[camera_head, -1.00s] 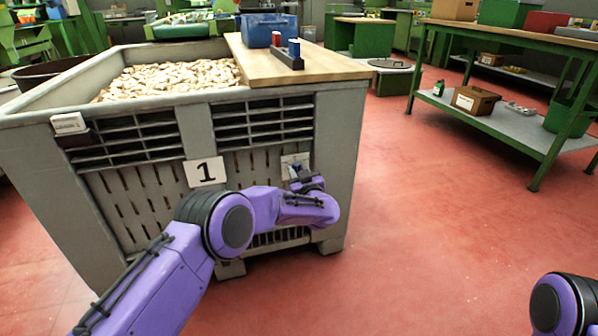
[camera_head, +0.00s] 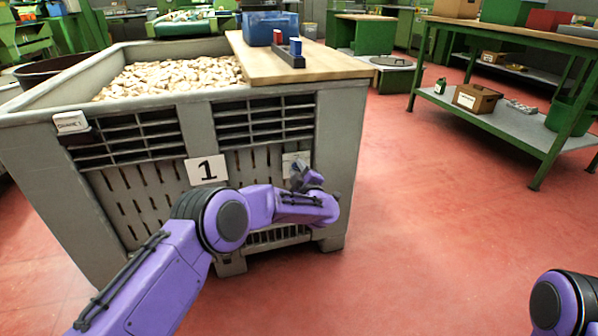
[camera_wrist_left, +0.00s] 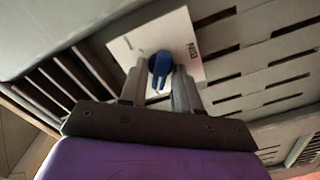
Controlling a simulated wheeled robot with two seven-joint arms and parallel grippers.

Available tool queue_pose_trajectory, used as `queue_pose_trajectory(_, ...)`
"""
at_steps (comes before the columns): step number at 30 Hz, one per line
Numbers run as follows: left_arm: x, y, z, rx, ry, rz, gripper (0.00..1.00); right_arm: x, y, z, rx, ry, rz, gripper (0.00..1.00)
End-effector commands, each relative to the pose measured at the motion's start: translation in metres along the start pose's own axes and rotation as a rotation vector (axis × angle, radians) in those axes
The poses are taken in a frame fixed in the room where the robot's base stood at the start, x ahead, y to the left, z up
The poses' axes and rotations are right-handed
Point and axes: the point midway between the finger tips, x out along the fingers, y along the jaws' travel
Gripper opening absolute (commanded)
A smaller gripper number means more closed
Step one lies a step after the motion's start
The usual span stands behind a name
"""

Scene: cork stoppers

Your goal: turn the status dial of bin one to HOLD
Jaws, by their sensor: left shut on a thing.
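Bin one (camera_head: 337,160) is a large grey crate with a "1" card (camera_head: 206,170) on its front. A white dial plate (camera_head: 289,158) is on the front, right of the card. In the left wrist view, the plate (camera_wrist_left: 187,28) looks tilted, with a blue dial knob (camera_wrist_left: 160,66) on it and partly readable print at its right edge. My left gripper (camera_head: 298,172) is at the plate, its fingers (camera_wrist_left: 160,88) shut on the blue knob. The gripper hides part of the plate, and I cannot read the dial's setting. My right gripper is out of view.
Pale corks (camera_head: 170,77) fill the bin. A wooden board (camera_head: 330,68) across its right side holds a blue box (camera_head: 262,28) and a small rack (camera_head: 289,58). A green workbench (camera_head: 510,35) stands at the right. The red floor between is clear.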

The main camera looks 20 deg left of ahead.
Motion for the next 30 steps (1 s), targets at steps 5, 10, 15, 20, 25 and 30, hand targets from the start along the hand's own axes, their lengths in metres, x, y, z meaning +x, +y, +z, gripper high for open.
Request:
queue_pose_trajectory(5, -0.0012, -0.0015, 0.0018, -0.058, -0.003, -0.002, 0.01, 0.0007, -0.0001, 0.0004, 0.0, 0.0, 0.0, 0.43)
queue_pose_trajectory(10, -0.0013, -0.0015, 0.0019, -0.085, -0.004, -0.002, 0.01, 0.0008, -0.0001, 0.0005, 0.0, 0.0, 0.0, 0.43)
queue_pose_trajectory(15, -0.0014, -0.0015, 0.002, -0.091, -0.004, -0.002, 0.01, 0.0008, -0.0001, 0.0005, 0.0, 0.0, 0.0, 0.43)
queue_pose_trajectory(20, -0.0014, -0.0014, 0.002, -0.09, -0.004, -0.002, 0.01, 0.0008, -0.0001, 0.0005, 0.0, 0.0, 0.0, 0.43)
queue_pose_trajectory(25, -0.0012, -0.0014, 0.0018, -0.09, -0.004, -0.002, 0.4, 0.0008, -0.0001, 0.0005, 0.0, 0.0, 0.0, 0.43)
queue_pose_trajectory(30, -0.0006, -0.0012, 0.0007, -0.09, -0.002, -0.001, 0.4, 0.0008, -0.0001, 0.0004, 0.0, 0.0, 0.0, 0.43)
